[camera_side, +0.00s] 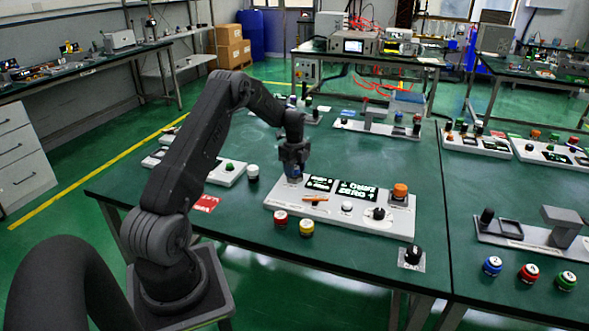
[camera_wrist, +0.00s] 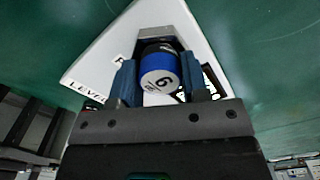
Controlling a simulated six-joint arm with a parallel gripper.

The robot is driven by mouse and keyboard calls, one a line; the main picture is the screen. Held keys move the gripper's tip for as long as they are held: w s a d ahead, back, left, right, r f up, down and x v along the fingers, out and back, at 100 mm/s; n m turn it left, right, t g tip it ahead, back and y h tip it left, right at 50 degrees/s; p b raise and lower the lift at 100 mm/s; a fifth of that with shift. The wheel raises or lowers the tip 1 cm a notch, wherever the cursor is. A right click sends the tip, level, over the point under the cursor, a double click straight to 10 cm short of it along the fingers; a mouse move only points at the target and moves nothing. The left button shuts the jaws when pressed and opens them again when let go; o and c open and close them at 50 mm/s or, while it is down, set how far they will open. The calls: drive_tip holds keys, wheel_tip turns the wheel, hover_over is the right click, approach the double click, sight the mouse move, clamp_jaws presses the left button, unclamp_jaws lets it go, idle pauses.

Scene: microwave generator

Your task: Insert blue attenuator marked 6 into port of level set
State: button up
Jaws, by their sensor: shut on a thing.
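The blue attenuator (camera_wrist: 158,62), with a white face marked 6, sits between the two blue fingers of my gripper (camera_wrist: 158,74) in the wrist view. The fingers are shut on its sides. It is over the corner of the white level set panel (camera_wrist: 104,48), whose "LEVEL" lettering partly shows. The port beneath is hidden, so I cannot tell how deep the attenuator sits. In the side view my gripper (camera_side: 293,174) points down at the far left corner of the panel (camera_side: 275,198), and the attenuator is barely visible there.
The panel carries lit displays (camera_side: 355,191), an orange switch (camera_side: 315,198), a black knob (camera_side: 379,213) and an orange knob (camera_side: 400,190). Red (camera_side: 280,218) and yellow (camera_side: 306,227) attenuators stand in front, and a white one (camera_side: 252,171) at left. A black CAL piece (camera_side: 412,255) sits near the front edge.

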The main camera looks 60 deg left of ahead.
drive_tip(key=o, duration=1)
drive_tip(key=shift+f, duration=0.1)
